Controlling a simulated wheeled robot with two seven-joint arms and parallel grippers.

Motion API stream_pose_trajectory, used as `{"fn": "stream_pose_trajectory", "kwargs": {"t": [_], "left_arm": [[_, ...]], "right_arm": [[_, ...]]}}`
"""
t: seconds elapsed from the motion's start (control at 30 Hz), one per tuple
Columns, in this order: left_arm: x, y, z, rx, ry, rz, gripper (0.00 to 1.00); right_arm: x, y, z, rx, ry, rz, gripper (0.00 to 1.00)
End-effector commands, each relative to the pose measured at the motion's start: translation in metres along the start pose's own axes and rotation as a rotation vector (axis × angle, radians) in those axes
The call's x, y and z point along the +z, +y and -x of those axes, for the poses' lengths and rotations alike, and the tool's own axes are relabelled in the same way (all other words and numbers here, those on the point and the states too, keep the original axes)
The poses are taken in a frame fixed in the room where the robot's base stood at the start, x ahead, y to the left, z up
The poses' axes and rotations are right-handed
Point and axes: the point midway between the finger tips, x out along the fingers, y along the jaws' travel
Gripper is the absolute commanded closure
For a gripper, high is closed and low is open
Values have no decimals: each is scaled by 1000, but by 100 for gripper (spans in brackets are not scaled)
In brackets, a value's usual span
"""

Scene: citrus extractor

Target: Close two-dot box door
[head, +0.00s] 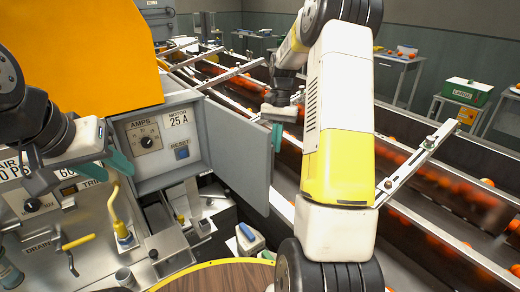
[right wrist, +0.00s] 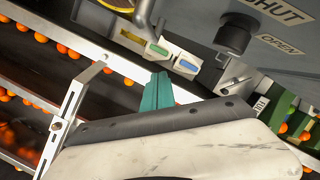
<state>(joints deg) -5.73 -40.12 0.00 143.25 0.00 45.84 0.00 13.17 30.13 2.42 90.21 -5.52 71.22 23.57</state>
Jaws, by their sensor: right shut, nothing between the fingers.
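The grey electrical box (head: 160,165) has an AMPS dial, a "MOTOR 25 A" label and a blue RESET button on its face. Its grey door (head: 238,155) stands wide open, swung out from the box's right edge. No two-dot mark is legible. My right gripper (head: 277,134) has its teal fingers by the door's upper free edge, on the side away from the box; I cannot tell whether they touch. In the right wrist view its fingers (right wrist: 158,92) are together and empty. My left gripper (head: 115,150) is open with nothing between its teal fingers, just left of the box face.
A conveyor (head: 440,200) carrying oranges runs along the right, with a metal bracket (head: 415,165) above it. A yellow lever (head: 115,210) stands below my left gripper. A blue-topped switch (head: 248,237) sits below the door. The orange housing (head: 75,60) is above left.

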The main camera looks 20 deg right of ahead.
Motion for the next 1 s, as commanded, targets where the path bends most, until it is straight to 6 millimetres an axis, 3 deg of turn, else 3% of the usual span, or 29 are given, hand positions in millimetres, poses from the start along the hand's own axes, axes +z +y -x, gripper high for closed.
{"fn": "stream_pose_trajectory", "kwargs": {"t": [0.1,0.4,1.0], "left_arm": [[0,0,0,0,0,0,64],[0,0,0,0,0,0,64],[0,0,0,0,0,0,64]], "right_arm": [[1,0,-26,1,-4,1,100],[36,0,-32,-1,0,1,100],[43,-7,-34,-3,0,-10,100]]}}
